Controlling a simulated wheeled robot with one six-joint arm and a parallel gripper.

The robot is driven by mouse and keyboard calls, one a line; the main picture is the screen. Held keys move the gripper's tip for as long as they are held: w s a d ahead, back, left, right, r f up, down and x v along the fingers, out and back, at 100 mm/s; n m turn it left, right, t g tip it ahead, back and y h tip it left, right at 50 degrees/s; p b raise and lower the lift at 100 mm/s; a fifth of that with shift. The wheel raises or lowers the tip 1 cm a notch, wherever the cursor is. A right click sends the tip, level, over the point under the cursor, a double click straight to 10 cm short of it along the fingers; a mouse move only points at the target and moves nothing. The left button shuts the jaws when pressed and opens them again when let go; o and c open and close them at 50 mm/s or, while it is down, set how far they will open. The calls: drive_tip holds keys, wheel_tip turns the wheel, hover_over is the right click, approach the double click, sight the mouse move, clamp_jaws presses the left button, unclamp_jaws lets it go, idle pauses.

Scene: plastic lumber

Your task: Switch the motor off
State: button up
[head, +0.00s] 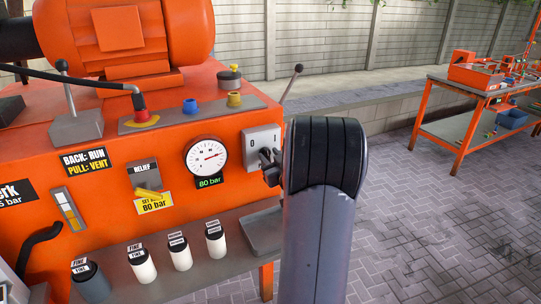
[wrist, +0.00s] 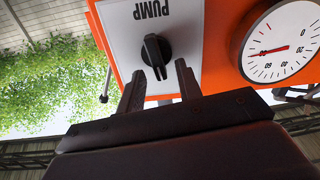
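The motor (head: 125,38) is a ribbed orange housing on top of the orange power unit. Its switch is a black rotary knob (wrist: 155,54) on a pale plate (head: 262,139) marked 0 and I, on the unit's front right. The plate reads PUMP, upside down, in the wrist view. My gripper (wrist: 158,82) is open, its two fingers apart just short of the knob, with the knob's end roughly between them. I cannot tell whether they touch it. In the head view my arm and gripper (head: 269,167) hide most of the knob and the plate's lower part.
Left of the plate is a round gauge (head: 206,156) with an 80 bar display. A relief valve with a yellow handle (head: 150,194) sits further left. Several canisters (head: 180,252) stand on the shelf below. An orange workbench (head: 470,110) stands far right; paving between is clear.

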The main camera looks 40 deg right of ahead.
drive_tip(key=shift+w, duration=0.15)
drive_tip(key=shift+c, duration=0.2)
clamp_jaws()
drive_tip(key=shift+f, duration=0.1)
